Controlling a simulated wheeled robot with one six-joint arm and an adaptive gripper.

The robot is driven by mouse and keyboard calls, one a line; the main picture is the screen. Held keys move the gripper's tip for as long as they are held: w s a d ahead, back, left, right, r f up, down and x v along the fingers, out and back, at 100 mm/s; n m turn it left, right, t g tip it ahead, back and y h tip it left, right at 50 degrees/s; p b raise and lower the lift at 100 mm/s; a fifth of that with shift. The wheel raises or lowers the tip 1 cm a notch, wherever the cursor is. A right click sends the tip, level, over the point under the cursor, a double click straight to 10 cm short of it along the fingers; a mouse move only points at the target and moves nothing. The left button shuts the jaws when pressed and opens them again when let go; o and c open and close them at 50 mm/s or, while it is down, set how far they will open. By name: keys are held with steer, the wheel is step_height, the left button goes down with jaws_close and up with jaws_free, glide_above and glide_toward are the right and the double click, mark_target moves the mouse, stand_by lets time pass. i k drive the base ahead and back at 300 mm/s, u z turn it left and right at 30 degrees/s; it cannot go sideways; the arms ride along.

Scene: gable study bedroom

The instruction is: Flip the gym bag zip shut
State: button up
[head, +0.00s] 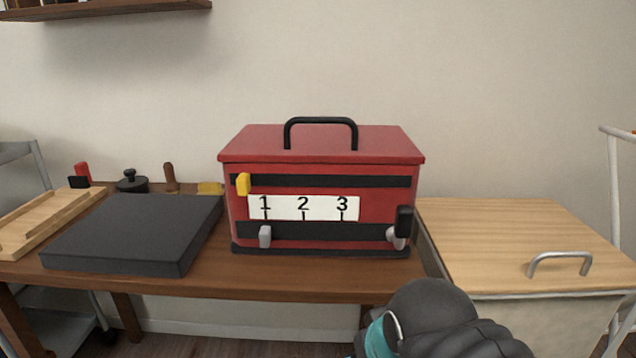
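I see no gym bag and no zip that I can make out in the head view. The most prominent thing is a red box (380,146) with a black top handle (320,121), standing on a brown table. Its front has two black horizontal tracks and a white strip marked 1, 2, 3 (322,208). A yellow slider (243,184) sits at the left end of the upper track. A grey slider (265,237) sits below the 1 on the lower track. A black-and-grey lever-like part (404,221) is at the front's lower right. My gripper's fingers are not visible.
A dark flat slab (130,232) and a wooden tray (35,228) lie left of the box. A black lidded pot (131,182) stands behind them. A chest with a wooden lid (500,235) and metal handle (560,260) stands right. My dark, teal-banded arm fills the bottom centre-right.

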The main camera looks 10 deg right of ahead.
mark_target(244, 182)
steer(key=u, duration=0.35)
steer(key=k, duration=0.75)
steer(key=u, duration=0.5)
steer(key=k, duration=0.6)
steer(key=z, duration=0.45)
steer(key=i, duration=0.9)
steer(key=z, duration=0.2)
